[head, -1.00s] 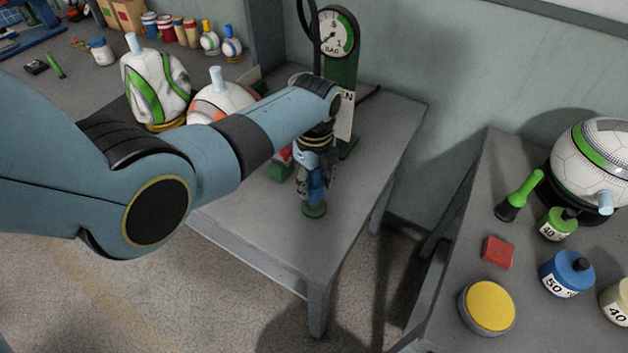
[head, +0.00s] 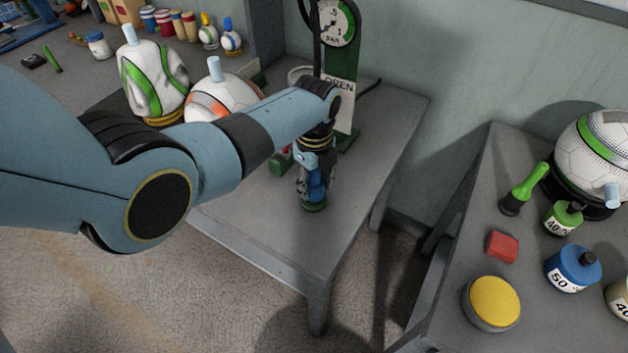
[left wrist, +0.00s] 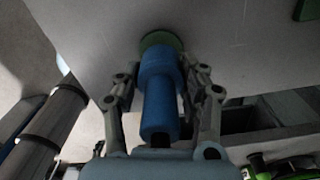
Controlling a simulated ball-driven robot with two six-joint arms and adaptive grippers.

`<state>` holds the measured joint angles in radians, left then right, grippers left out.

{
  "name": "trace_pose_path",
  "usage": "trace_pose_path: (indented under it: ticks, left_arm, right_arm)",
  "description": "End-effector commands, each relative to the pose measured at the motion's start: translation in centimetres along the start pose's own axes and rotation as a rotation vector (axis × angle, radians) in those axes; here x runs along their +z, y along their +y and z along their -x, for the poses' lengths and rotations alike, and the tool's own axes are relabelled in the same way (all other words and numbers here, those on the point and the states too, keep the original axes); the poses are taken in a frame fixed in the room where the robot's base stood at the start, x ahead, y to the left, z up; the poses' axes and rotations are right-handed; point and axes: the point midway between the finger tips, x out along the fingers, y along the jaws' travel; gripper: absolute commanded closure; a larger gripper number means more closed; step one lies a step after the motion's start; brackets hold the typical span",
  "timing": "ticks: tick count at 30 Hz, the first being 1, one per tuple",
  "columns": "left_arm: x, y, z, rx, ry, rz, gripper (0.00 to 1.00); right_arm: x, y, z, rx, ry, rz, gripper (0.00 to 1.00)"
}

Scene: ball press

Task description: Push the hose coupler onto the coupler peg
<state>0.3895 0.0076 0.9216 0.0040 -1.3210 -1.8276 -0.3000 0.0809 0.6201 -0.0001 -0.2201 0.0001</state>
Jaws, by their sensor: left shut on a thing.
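The blue hose coupler (head: 317,184) is upright in my left gripper (head: 311,188), over the small table. The left wrist view shows the coupler (left wrist: 159,95) between both fingers of my left gripper (left wrist: 163,92), which is shut on it. A green round base (head: 313,206), seemingly that of the coupler peg, lies directly below the coupler. This base also shows past the coupler's far end in the left wrist view (left wrist: 160,41). The peg's shaft is hidden, so I cannot tell how far the coupler sits on it. My right gripper is out of view.
A green gauge post (head: 342,65) with a sign stands behind the gripper. A red and green item (head: 281,160) lies beside it, partly hidden. Balls stand at the left. The right table holds a yellow button (head: 493,300) and bottles. The small table's front is clear.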

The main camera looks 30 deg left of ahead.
Motion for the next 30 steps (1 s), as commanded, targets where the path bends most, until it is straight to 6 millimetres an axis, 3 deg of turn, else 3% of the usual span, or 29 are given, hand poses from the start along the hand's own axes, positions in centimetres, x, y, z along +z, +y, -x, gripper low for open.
trace_pose_path:
  ticks: [17, 18, 24, 30]
  left_arm:
    - [0.0, -0.1, -1.5, -0.002, 0.000, 0.000, 0.96]
    - [0.0, -0.1, -1.5, -0.002, 0.000, 0.000, 0.56]
    - [0.0, -0.1, -1.4, -0.001, 0.000, 0.000, 0.31]
    - [0.0, 0.0, -1.4, -0.001, 0.000, 0.000, 0.31]
  right_arm:
    - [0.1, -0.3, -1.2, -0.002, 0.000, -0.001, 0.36]
    - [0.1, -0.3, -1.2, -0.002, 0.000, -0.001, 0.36]
    - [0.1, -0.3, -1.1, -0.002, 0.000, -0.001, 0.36]
    - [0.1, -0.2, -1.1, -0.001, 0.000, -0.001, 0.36]
